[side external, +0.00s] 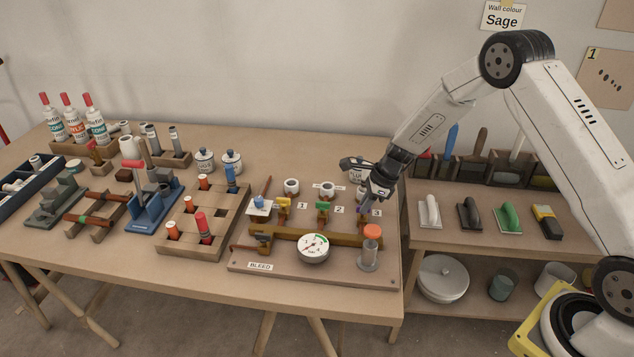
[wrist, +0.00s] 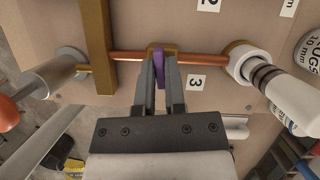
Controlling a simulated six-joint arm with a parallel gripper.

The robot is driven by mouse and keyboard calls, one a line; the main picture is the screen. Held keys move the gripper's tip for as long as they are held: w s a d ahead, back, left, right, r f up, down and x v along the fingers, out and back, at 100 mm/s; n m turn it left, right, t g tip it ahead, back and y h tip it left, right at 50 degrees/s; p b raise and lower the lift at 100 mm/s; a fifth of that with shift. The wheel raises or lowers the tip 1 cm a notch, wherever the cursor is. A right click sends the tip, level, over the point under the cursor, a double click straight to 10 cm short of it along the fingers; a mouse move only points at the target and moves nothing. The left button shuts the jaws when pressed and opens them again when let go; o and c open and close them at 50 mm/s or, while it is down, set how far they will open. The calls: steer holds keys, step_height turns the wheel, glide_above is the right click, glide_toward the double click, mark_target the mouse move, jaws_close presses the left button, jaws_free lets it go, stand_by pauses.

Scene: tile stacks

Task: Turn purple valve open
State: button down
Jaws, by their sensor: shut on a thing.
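The purple valve handle (wrist: 159,70) shows in the wrist view between the two fingers of my gripper (wrist: 160,84). My gripper is shut on it. The handle points across the copper pipe (wrist: 210,58), roughly at a right angle to it. The brass valve body around the pipe shows just above the fingertips; the fingers hide part of the handle. In the side external view my gripper (side external: 368,197) reaches down at the right end of the valve board (side external: 330,275), by label 3 (side external: 377,213), and largely hides the purple valve.
A yellow valve (side external: 283,205) and a green valve (side external: 323,209) stand left of my gripper. A wooden rack (side external: 185,246) is further left. A shelf with trowels (side external: 470,212) is on the right.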

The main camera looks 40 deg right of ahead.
steer(key=n, duration=0.2)
steer(key=n+g, duration=0.1)
steer(key=n, duration=0.1)
steer(key=shift+w+d+g+y, duration=0.1)
steer(key=shift+g+y, duration=0.2)
steer(key=n+g, duration=0.1)
steer(key=n, duration=0.3)
steer(key=shift+g, duration=0.3)
steer(key=n, duration=0.2)
steer(key=n+g, duration=0.1)
steer(key=n, duration=0.1)
steer(key=shift+w+g, duration=0.1)
steer(key=shift+g, duration=0.2)
steer(key=shift+n+g+h, duration=0.6)
steer(key=shift+n, duration=1.5)
steer(key=c, duration=0.7)
jaws_free()
